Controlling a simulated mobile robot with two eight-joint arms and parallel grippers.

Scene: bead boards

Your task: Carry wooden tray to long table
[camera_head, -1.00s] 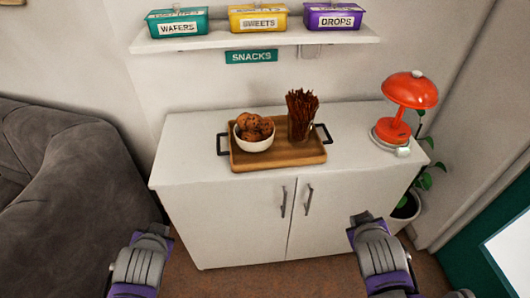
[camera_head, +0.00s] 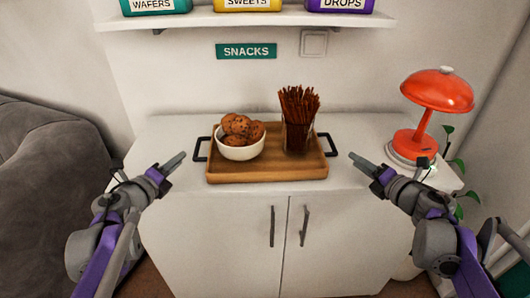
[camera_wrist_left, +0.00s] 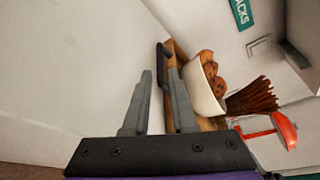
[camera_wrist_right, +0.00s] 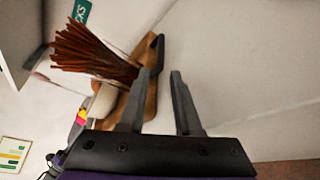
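The wooden tray (camera_head: 265,172) lies flat on the white cabinet, with a dark handle at each end. It carries a white bowl of cookies (camera_head: 240,150) on its left and a glass of brown sticks (camera_head: 298,120) on its right. My left gripper (camera_head: 176,162) is just left of the tray's left handle (camera_head: 201,148), apart from it. In the left wrist view its fingers (camera_wrist_left: 160,100) are apart and empty. My right gripper (camera_head: 360,162) is just right of the right handle (camera_head: 327,145). In the right wrist view its fingers (camera_wrist_right: 160,100) are apart and empty.
A red lamp (camera_head: 436,95) stands on the cabinet (camera_head: 235,230) close to my right arm, with a plant (camera_head: 460,180) beside it. A shelf (camera_head: 240,20) with labelled tins is above. A grey sofa (camera_head: 45,180) is at the left. The long table is not identifiable.

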